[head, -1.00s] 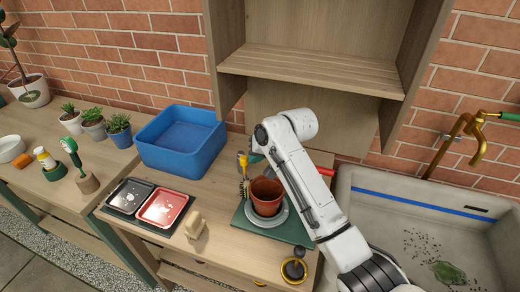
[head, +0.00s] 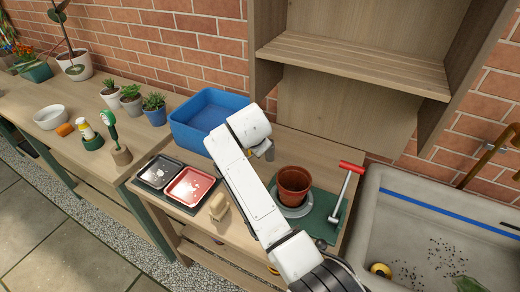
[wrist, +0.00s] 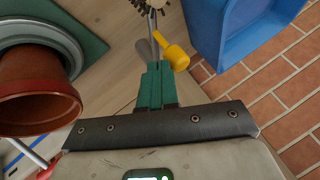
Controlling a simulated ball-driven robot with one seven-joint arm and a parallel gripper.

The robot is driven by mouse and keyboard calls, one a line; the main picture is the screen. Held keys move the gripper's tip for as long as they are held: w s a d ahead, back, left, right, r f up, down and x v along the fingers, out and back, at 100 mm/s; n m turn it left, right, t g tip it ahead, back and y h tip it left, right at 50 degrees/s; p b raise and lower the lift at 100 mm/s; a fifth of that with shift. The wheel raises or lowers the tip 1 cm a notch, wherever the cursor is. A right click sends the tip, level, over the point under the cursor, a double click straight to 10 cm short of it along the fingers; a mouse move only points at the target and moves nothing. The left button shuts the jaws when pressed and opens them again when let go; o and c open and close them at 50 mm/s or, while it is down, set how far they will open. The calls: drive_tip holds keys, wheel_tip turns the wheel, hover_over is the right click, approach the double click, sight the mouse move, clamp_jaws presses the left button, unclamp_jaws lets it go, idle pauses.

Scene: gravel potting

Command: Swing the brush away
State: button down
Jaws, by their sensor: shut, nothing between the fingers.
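The brush shows in the wrist view as a round dark bristle head (wrist: 150,6) on a thin metal stem, at the top edge. A yellow knob (wrist: 176,56) sits beside the stem, just past my fingertips. My gripper (wrist: 153,66) has its green fingers together with nothing between them. The fingertips overlap the lower end of the stem in the picture; I cannot tell whether they touch it. In the head view my own arm hides the brush and most of the gripper.
A terracotta pot (head: 293,185) stands on a grey saucer on a green mat (head: 325,210). A blue bin (head: 190,135) stands behind left. Black and red trays (head: 202,178) lie at front left, a sink (head: 410,205) right.

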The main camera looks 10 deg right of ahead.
drive_tip(key=shift+w+a, duration=0.2)
drive_tip(key=shift+a, duration=0.1)
drive_tip(key=shift+a, duration=0.1)
idle(0.3)
drive_tip(key=shift+r, duration=0.15)
